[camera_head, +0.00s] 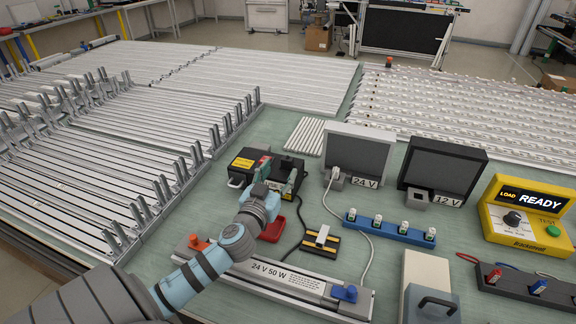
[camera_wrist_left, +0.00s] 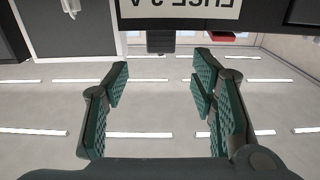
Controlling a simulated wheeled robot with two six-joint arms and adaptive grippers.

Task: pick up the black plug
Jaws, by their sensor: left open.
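My left gripper (camera_head: 277,176) reaches in from the lower left, its green-padded fingers at a dark box (camera_head: 243,164) with a yellow label. In the left wrist view the gripper (camera_wrist_left: 158,82) is open, with nothing between its pads. A small dark block (camera_wrist_left: 160,41), which may be the black plug, shows just beyond the fingertips, below an upside-down label. In the head view a black cable (camera_head: 300,212) runs from beside the gripper to a black and yellow block (camera_head: 320,239). The plug itself is not clear there, as the fingers partly hide that spot.
A white plug (camera_head: 336,172) sits at the 24 V panel (camera_head: 356,152). A 12 V panel (camera_head: 440,170), a blue strip (camera_head: 388,229) and a yellow tester (camera_head: 525,212) stand to the right. A red tray (camera_head: 272,229) lies by my wrist. A 24 V 50 W bar (camera_head: 290,279) is in front.

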